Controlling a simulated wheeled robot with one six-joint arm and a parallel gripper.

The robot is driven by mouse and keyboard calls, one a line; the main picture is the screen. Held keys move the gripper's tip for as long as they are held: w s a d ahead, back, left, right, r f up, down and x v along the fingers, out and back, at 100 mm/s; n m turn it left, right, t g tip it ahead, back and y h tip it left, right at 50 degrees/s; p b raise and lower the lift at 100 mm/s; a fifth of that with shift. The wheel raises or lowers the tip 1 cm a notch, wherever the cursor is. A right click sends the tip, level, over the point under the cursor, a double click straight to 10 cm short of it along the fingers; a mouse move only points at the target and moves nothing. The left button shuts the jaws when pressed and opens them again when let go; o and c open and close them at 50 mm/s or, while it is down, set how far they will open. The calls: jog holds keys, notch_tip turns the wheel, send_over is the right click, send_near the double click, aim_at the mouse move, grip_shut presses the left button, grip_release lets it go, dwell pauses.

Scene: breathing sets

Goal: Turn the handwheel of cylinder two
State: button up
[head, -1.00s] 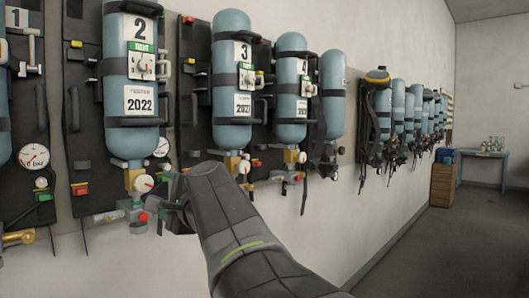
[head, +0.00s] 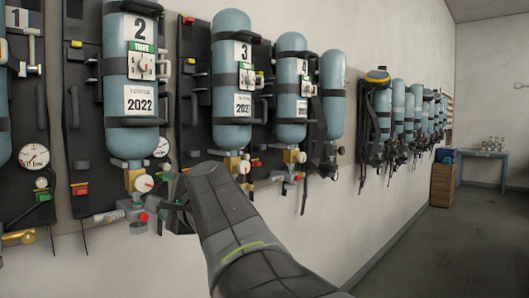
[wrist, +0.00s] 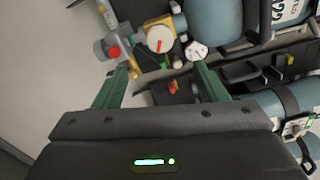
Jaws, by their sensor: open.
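Cylinder two (head: 131,90) is a blue bottle strapped upright to a dark backplate, with a "2" label and a "2022" tag. Below it is a brass valve with a white gauge (head: 144,183). A grey handwheel with a red centre (head: 143,217) sits at the bottom of this valve. In the wrist view the handwheel (wrist: 103,50) is at the upper left, beyond the left fingertip, and the gauge (wrist: 160,39) is between the fingers. My gripper (wrist: 162,68) is open, its green fingers apart with nothing visibly held. In the head view my gripper (head: 168,208) is just right of the handwheel, partly hidden by my wrist.
Cylinder three (head: 231,75) and cylinder four (head: 290,80) hang close to the right on the same wall. Cylinder one's gauge (head: 34,156) is at the left. Thin hoses and straps hang below the sets. The floor (head: 440,240) at the right is clear.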

aim_at(145, 185)
dwell(0.3)
jog(key=w+a+m+p, duration=0.1)
jog(key=w+a+m, duration=0.2)
jog(key=m, duration=0.1)
jog(key=w+a+m+p, duration=0.2)
jog(key=w+a+m, duration=0.1)
jog(key=a+m, duration=0.1)
jog(key=w+a+m+p, duration=0.1)
jog(key=w+a+m, duration=0.2)
jog(key=m, duration=0.1)
jog(key=shift+w+a+f, duration=0.1)
jog(key=shift+a, duration=0.25)
dwell(0.4)
jog(key=c, duration=1)
